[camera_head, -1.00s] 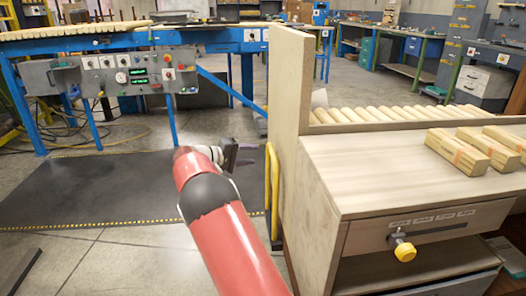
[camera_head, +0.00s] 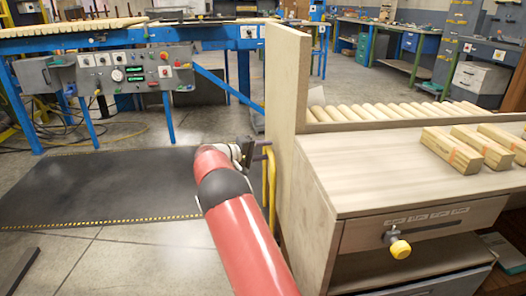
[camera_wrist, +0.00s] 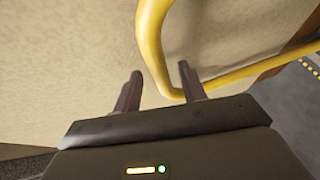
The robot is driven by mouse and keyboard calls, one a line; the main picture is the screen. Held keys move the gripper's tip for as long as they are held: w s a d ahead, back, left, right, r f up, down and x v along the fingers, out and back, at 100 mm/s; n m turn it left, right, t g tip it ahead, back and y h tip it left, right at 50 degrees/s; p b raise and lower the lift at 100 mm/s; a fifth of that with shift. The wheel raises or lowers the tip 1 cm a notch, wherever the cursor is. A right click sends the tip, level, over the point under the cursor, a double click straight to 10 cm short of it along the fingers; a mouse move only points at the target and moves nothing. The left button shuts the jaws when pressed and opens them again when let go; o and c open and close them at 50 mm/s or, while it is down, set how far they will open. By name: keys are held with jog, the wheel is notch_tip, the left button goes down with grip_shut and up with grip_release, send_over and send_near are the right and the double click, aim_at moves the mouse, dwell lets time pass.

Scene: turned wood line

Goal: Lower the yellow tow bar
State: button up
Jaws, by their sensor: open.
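The yellow tow bar (camera_head: 271,190) stands upright along the left end of the wooden cabinet in the head view. In the wrist view the yellow bar (camera_wrist: 151,40) curves down and bends to the right close to my fingertips. My gripper (camera_head: 262,152) is at the upper part of the bar, on its left side. In the wrist view my gripper (camera_wrist: 158,80) is open, with its two dark fingers apart. The bar's bend shows between and just beyond the fingertips; I cannot tell whether they touch it.
The wooden cabinet (camera_head: 400,175) has a tall end panel (camera_head: 287,85) beside my arm. Wood bundles (camera_head: 452,150) lie on top. A dark mat (camera_head: 100,188) covers open floor at left, before a control panel (camera_head: 135,70).

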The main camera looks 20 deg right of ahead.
grip_shut()
